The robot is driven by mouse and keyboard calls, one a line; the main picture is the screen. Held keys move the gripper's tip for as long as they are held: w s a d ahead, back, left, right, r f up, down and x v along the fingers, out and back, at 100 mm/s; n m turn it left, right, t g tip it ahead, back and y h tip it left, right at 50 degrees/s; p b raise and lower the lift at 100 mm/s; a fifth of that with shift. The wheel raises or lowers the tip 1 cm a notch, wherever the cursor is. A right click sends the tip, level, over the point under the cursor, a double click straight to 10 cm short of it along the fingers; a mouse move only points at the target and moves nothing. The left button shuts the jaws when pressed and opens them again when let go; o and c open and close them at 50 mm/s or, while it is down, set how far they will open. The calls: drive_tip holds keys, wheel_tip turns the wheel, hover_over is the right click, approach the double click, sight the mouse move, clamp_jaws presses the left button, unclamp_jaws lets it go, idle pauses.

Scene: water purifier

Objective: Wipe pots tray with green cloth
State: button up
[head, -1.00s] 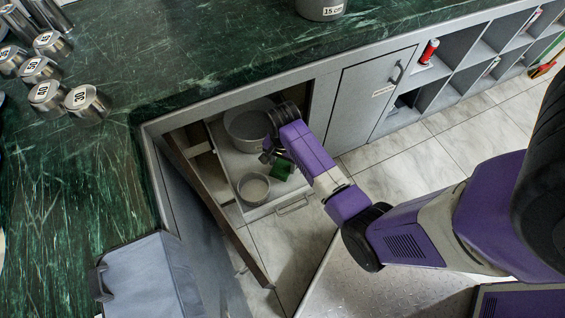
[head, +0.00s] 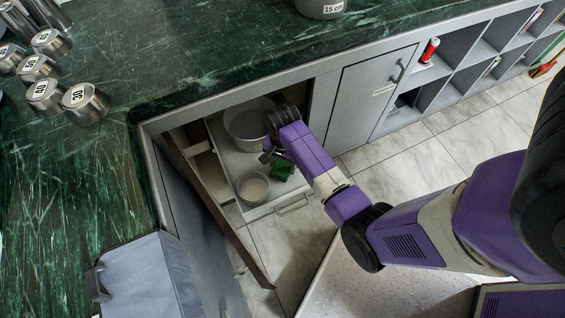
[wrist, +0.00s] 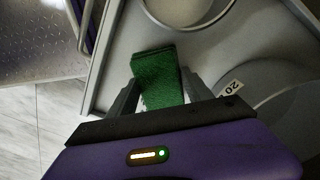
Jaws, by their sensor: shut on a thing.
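The green cloth (head: 284,170) is a folded green piece held between the fingers of my gripper (head: 270,157), which is shut on it. In the wrist view, the cloth (wrist: 158,78) sticks out ahead of my gripper (wrist: 158,95), over the tray (wrist: 112,62). The grey pots tray (head: 234,161) is a pulled-out drawer in the open cabinet. A large pot (head: 232,128) stands at its back and a small pot (head: 252,188) at its front left. The cloth is right of the small pot; whether it touches the tray I cannot tell.
The open cabinet door (head: 218,215) stands left of the drawer. The closed door (head: 366,95) is to its right, with the green countertop (head: 200,55) above. A larger pot with a "20" label (wrist: 270,115) is close to my gripper's right in the wrist view.

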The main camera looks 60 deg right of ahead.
drive_tip(key=shift+f+b, duration=0.4)
drive_tip(key=shift+f, duration=0.35)
drive_tip(key=shift+s+d, duration=0.1)
